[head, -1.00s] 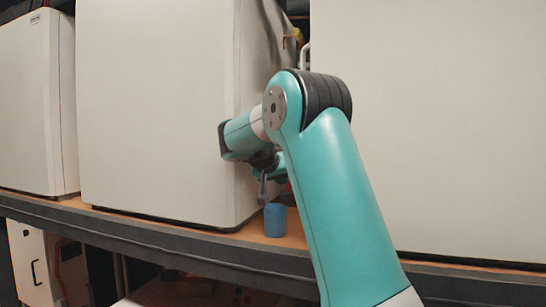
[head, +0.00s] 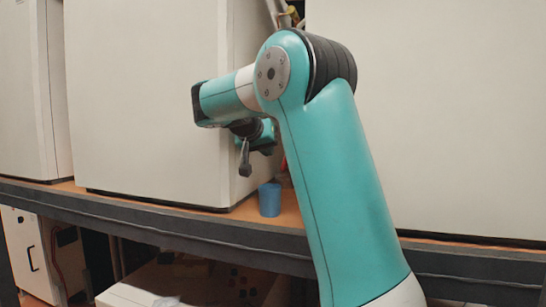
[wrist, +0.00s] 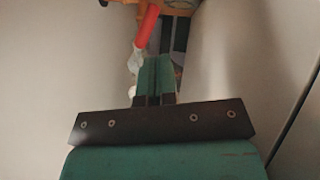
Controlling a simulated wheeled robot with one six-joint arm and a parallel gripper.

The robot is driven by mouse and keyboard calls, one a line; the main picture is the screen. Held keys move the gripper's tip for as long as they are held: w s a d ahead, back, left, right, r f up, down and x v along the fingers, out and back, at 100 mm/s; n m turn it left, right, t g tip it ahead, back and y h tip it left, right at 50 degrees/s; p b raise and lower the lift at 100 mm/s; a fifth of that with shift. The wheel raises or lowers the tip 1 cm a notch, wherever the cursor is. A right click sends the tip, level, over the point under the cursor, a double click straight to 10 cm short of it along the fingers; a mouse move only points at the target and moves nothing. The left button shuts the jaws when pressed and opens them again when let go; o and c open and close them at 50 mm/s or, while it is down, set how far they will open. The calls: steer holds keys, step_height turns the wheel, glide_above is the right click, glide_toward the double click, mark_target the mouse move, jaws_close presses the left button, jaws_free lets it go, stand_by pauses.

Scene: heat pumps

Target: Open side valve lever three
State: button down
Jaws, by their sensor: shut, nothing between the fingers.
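In the wrist view, a red lever handle (wrist: 147,26) lies in the gap between two pale cabinets, slightly left of centre at the top. Its lower end meets a pale fitting (wrist: 134,60). My gripper (wrist: 155,66) points into the gap, its two teal fingers together and empty. The fingertips appear just below and right of the red handle, and I cannot tell whether they touch it. In the head view my arm hides most of the gap and the lever. No number on the lever can be read.
Large white cabinets (head: 145,95) and (head: 430,120) stand on either side of the narrow gap. A blue cylinder (head: 269,200) stands on the shelf (head: 240,216) below my wrist. An orange part (wrist: 180,5) sits behind the lever. Open floor space is not clearly visible.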

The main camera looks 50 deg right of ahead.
steer(key=c, duration=1.2)
jaws_free()
steer(key=shift+s+a+r+m+y+p, duration=0.15)
steer(key=shift+r+m+p, duration=0.25)
steer(key=shift+r, duration=0.25)
steer(key=shift+s+a+r+m+y+p, duration=0.15)
steer(key=shift+r+m+p, duration=0.2)
steer(key=shift+r, duration=0.25)
steer(key=shift+o, duration=0.6)
step_height(320, 180, up, 9)
steer(key=s+d+m+y+p, duration=0.1)
steer(key=s+m+y+p, duration=0.1)
steer(key=m+y+p, duration=0.3)
steer(key=shift+s+f+m+p, duration=0.2)
steer(key=shift+m+p, duration=0.75)
steer(key=shift+m, duration=0.1)
steer(key=shift+m+y, duration=0.3)
steer(key=shift+m, duration=0.1)
steer(key=b+x, duration=0.8)
steer(key=x, duration=0.9)
steer(key=shift+s+d+b, duration=0.1)
steer(key=shift+b, duration=0.3)
